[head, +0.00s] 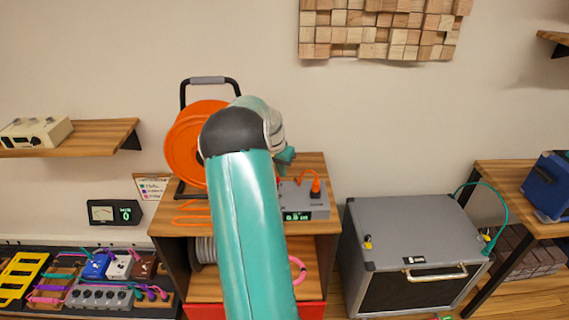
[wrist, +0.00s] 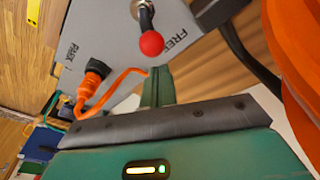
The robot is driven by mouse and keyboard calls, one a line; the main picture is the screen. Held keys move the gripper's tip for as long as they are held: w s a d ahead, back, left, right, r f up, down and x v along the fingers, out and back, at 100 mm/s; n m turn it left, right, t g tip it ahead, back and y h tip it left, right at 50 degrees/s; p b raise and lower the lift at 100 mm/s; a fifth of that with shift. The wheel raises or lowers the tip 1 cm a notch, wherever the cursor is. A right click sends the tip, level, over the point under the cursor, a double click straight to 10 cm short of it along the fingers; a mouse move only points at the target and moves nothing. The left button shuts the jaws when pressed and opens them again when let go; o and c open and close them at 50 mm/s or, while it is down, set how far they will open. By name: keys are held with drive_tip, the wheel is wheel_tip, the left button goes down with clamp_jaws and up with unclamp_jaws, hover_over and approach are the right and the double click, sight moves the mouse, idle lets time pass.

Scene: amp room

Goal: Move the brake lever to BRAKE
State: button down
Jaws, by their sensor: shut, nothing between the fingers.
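The lever is hidden behind my arm in the head view, where the grey box (head: 317,213) shows a lit display. My gripper (wrist: 158,88) is shut and empty in the wrist view, its teal fingertips just below the red ball and apart from it in the picture. In the head view only a teal bit of my gripper (head: 286,155) shows beside my arm.
An orange cable reel (head: 188,145) stands left of the box on the same wooden stand. An orange plug and cable (head: 315,187) rise from the box; the plug (wrist: 88,88) is close left of my gripper in the wrist view. A grey amp cabinet (head: 415,240) stands right.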

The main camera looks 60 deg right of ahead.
drive_tip(key=shift+a, duration=0.65)
drive_tip(key=shift+d, duration=0.1)
